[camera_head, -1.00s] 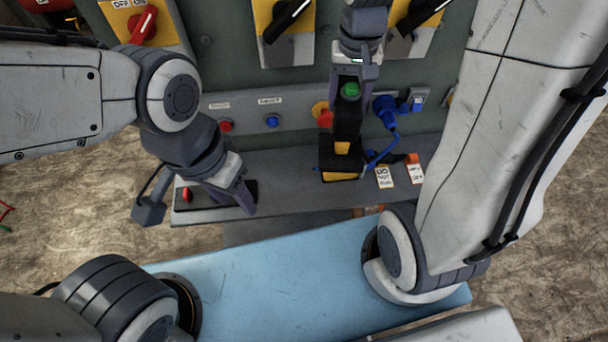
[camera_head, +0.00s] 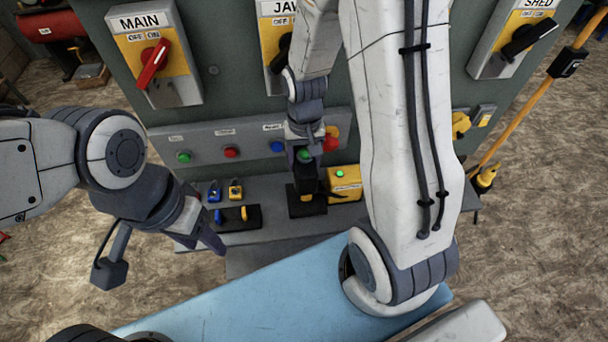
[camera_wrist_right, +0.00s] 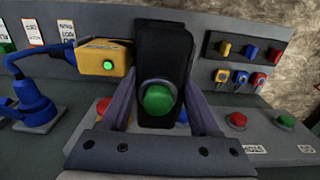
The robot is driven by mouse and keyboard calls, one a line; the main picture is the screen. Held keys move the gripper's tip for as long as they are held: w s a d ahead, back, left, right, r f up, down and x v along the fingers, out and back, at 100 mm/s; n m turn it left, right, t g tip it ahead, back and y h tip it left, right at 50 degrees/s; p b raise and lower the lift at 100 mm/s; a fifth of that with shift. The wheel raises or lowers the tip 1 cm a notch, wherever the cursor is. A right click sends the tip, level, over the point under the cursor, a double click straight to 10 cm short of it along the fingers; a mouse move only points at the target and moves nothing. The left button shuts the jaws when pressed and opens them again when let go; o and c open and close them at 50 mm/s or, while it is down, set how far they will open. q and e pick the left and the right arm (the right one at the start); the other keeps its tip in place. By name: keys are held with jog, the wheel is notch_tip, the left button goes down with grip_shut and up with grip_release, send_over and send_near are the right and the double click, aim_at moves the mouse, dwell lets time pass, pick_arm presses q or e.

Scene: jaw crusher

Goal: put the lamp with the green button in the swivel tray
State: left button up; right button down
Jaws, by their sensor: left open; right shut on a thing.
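The lamp (camera_wrist_right: 175,50) is black with a large green button and sits between the fingers of my right gripper (camera_wrist_right: 162,105) in the right wrist view. In the head view my right gripper (camera_head: 303,142) is shut on it, above the shelf. The lamp's dark lower end (camera_head: 307,201) points down; I cannot tell whether it touches the shelf. A flat black tray (camera_head: 256,222) with coloured pegs lies on the shelf to the left; I cannot tell whether it is the swivel tray. My left gripper (camera_head: 208,240) is open and empty at its near left end.
A yellow box (camera_head: 345,184) with a small green light stands right beside the lamp. Blue and yellow padlocks (camera_head: 225,190) are behind the tray. A button panel (camera_head: 203,146) runs along the cabinet. A blue plug (camera_wrist_right: 34,100) shows in the right wrist view.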

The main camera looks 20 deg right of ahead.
jog(key=shift+f, duration=3.2)
jog(key=shift+f, duration=0.2)
jog(key=shift+c, duration=0.6)
grip_release()
